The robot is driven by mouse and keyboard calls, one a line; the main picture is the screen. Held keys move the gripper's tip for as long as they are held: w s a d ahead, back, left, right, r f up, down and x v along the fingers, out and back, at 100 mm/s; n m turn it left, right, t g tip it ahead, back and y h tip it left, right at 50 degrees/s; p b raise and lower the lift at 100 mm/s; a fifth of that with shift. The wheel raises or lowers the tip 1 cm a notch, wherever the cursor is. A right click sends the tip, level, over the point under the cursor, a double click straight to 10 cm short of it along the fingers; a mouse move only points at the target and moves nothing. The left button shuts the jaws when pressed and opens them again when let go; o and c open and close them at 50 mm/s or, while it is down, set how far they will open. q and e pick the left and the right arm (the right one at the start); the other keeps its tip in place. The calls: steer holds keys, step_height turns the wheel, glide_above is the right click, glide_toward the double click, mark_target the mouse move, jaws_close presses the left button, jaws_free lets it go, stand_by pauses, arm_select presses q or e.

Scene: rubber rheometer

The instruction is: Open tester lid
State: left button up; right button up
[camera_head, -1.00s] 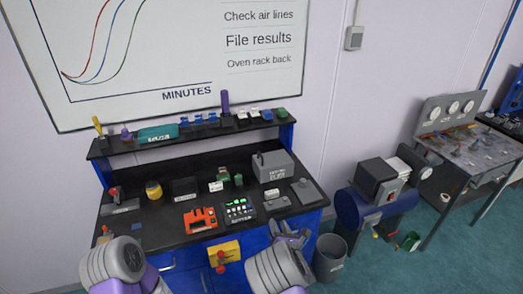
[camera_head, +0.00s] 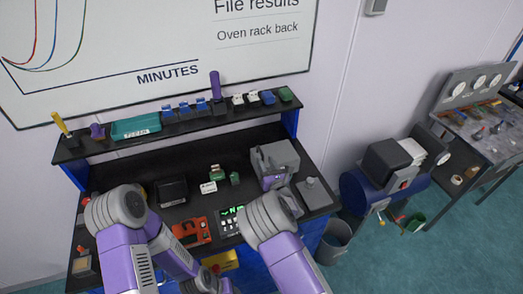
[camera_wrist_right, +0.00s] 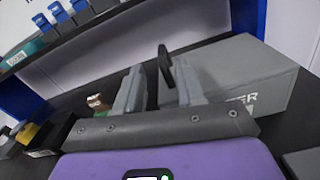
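The tester is a grey box (camera_head: 283,157) at the right part of the dark bench in the head view. It fills the right side of the right wrist view (camera_wrist_right: 240,78), where part of its lettering shows. A dark upright handle (camera_wrist_right: 165,66) stands at its near-left side. My right gripper (camera_wrist_right: 158,88) is open, its two grey fingers apart with the handle seen between or just beyond them; I cannot tell if they touch it. In the head view the right gripper (camera_head: 274,182) is at the tester's front. My left gripper (camera_head: 207,282) is low at the bench front, its fingers unclear.
An orange device (camera_head: 192,232) and a black keypad unit (camera_head: 232,219) lie on the bench front. Small green and white items (camera_head: 209,187) stand left of the tester. A grey bin (camera_head: 334,240) stands right of the bench.

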mark_target(263, 156)
steer(key=shift+f+p+x, duration=0.2)
steer(key=shift+p+x, duration=0.2)
steer(key=shift+x, duration=2.4)
steer(key=shift+c, duration=0.5)
jaws_close()
